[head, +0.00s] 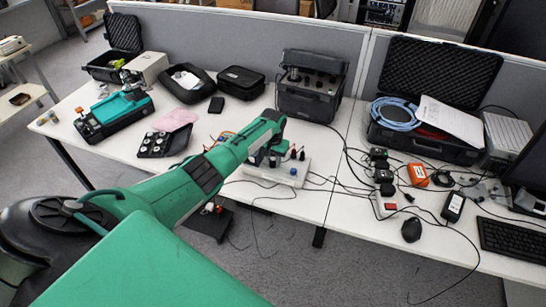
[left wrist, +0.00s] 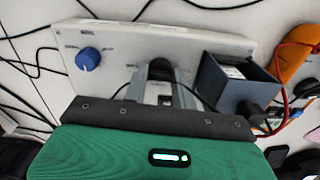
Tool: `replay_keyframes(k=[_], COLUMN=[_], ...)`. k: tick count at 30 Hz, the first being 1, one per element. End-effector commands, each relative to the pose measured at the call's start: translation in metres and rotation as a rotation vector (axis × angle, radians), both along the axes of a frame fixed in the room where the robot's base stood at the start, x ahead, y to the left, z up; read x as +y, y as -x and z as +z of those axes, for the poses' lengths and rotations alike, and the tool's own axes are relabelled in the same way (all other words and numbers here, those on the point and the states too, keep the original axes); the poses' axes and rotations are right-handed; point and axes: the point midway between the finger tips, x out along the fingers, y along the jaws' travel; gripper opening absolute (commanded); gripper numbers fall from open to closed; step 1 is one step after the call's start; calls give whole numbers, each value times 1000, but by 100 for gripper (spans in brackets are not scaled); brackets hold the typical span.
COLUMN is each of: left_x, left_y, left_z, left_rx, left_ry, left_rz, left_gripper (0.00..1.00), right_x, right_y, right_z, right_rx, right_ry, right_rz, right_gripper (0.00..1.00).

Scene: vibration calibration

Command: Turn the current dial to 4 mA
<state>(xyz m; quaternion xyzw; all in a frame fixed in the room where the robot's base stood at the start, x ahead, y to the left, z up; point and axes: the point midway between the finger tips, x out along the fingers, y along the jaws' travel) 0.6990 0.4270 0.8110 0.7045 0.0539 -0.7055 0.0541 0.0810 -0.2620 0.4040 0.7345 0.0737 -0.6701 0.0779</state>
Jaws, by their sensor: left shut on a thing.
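A white control box (head: 302,181) lies on the table in the middle of the head view; its panel (left wrist: 120,38) fills the upper part of the left wrist view. A blue knob (head: 293,171) sits at one end of it, and it also shows in the left wrist view (left wrist: 88,58), apart from my fingers. My left gripper (left wrist: 160,78) is shut at the middle of the panel, on what looks like the current dial; its fingers hide the dial and its setting. My right gripper is not in view.
A dark blue open box (left wrist: 235,80) stands close beside my left fingers. Black cables cross the table around the control box. An orange device (head: 417,175), a mouse (head: 411,230) and a keyboard (head: 512,240) lie to the right. A black case (head: 311,85) stands behind.

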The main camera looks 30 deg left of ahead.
Motion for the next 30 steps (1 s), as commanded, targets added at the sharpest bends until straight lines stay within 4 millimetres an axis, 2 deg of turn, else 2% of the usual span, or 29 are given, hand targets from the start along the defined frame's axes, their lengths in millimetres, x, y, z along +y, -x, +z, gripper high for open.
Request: replay_keyframes(k=[9, 23, 24, 26, 27, 30], left_x=[0, 1, 1, 1, 0, 0], left_y=[-1, -2, -2, -1, -1, -1], left_z=[2, 2, 2, 2, 1, 1], left_rx=[-3, -4, -4, -4, -4, -3], left_ry=[-1, -1, -1, -1, -1, -1], left_rz=[89, 99, 99, 99, 99, 99], left_gripper=[4, 4, 35, 46, 49, 49], right_x=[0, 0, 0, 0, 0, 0], right_y=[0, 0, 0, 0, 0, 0], right_z=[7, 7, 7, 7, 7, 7], right_rx=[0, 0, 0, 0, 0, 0], right_ry=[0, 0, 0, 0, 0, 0], right_rz=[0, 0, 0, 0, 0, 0], right_gripper=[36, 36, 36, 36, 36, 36])
